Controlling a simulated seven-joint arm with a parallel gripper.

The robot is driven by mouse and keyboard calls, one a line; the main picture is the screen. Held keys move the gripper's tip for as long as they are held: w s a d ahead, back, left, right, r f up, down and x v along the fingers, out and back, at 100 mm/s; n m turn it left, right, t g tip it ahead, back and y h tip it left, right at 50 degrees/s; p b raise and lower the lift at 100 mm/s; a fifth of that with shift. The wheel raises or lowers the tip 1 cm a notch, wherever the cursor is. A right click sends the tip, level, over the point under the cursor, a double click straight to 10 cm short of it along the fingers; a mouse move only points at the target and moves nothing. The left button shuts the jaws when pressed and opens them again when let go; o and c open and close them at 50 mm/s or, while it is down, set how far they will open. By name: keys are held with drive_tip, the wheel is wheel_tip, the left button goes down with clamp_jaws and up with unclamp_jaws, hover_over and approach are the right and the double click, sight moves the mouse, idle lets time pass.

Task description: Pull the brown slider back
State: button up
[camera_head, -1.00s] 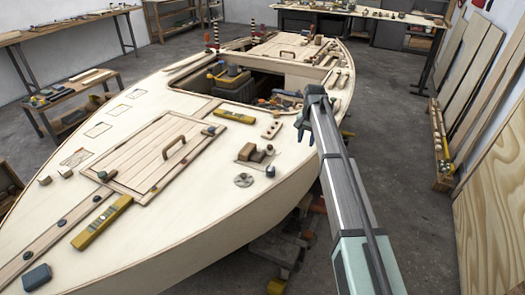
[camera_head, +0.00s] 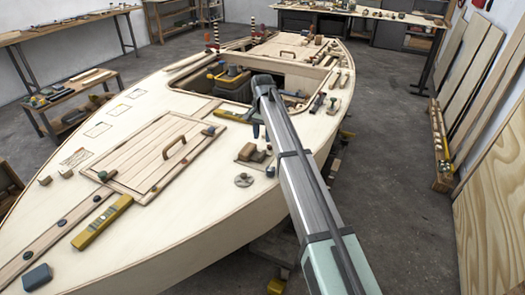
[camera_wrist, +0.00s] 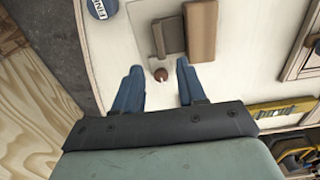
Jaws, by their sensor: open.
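Two blocks stand on a pale plate on the deck: a brown block (camera_head: 247,152) and a greyer block (camera_head: 258,156) beside it. In the wrist view the brown block (camera_wrist: 201,30) and the greyer block (camera_wrist: 170,36) lie beyond my fingertips. A small round brown knob (camera_wrist: 161,75) shows between and just past the fingertips. I cannot tell which of these brown parts is the slider. My gripper (camera_wrist: 159,70) is open and empty, its two blue fingers apart on either side of the knob. In the head view my gripper (camera_head: 256,131) hangs over the deck beyond the blocks, partly hidden by my arm.
A blue round cap (camera_wrist: 101,8) and a grey disc (camera_head: 244,180) sit near the plate. A yellow level (camera_head: 237,117) and a hatch with a handle (camera_head: 174,147) lie to the left. The open cockpit with tools is behind. The hull's edge is close on the right.

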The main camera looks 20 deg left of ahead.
sight(263, 153)
wheel_tip(263, 153, down, 8)
drive_tip(key=shift+r, duration=0.1)
idle(0.4)
clamp_jaws()
idle(0.6)
